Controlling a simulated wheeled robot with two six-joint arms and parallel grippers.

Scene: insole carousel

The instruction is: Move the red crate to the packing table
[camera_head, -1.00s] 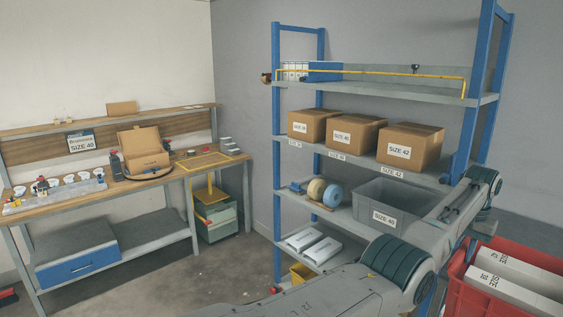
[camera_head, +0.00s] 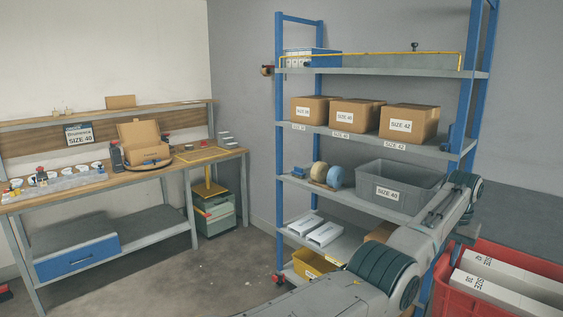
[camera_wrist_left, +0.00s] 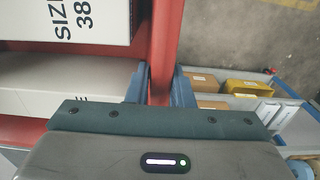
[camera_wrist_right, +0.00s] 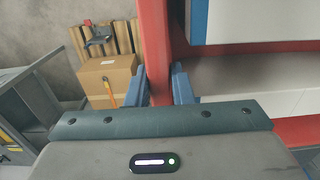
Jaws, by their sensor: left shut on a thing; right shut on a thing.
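The red crate (camera_head: 446,283) is at the lower right of the head view, partly cut off by the edge. Long white boxes (camera_head: 510,280) lie in it, and one is marked SIZE 38 in the left wrist view (camera_wrist_left: 88,18). My left gripper (camera_wrist_left: 161,88) is shut on the crate's red rim (camera_wrist_left: 165,40). My right gripper (camera_wrist_right: 158,86) is shut on another part of the red rim (camera_wrist_right: 154,35). Neither gripper's fingertips show in the head view. A wooden-topped workbench (camera_head: 195,155) stands at the left; I cannot tell whether it is the packing table.
A blue-post shelf rack (camera_head: 278,180) holds cartons (camera_head: 357,112), a grey SIZE 40 bin (camera_head: 395,185) and a yellow bin (camera_head: 308,264). Bottles, cups and an open carton (camera_head: 145,142) crowd the workbench. Open floor (camera_head: 190,275) lies in front of it.

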